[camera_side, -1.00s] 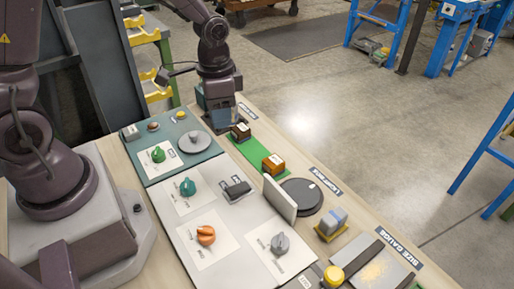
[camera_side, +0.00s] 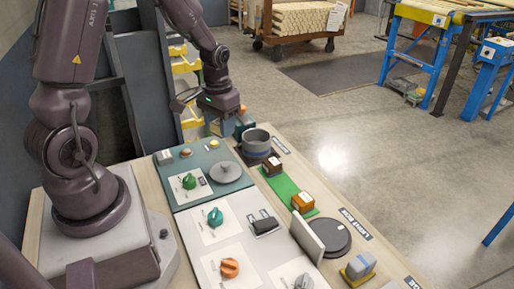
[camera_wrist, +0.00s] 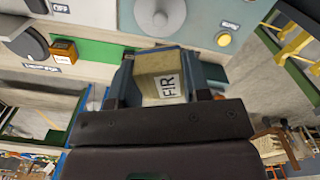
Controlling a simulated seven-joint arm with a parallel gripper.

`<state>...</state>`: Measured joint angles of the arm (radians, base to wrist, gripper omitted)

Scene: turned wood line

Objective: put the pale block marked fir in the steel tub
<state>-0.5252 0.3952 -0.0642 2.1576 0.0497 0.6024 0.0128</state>
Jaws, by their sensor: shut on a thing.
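The pale block marked FIR (camera_wrist: 165,85) is between the fingers of my gripper (camera_wrist: 170,80) in the wrist view, its label facing the camera. In the side view my gripper (camera_side: 233,124) hangs above the far end of the bench, and the block is mostly hidden there by the fingers. The steel tub (camera_side: 256,142) is a grey round open vessel with a bluish band, standing on a dark mat. My gripper is up and to the left of the tub in the side view, and the block is outside it. The tub's inside is mostly hidden.
An upright pale plate (camera_side: 307,237) stands nearer, beside a dark disc (camera_side: 331,237).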

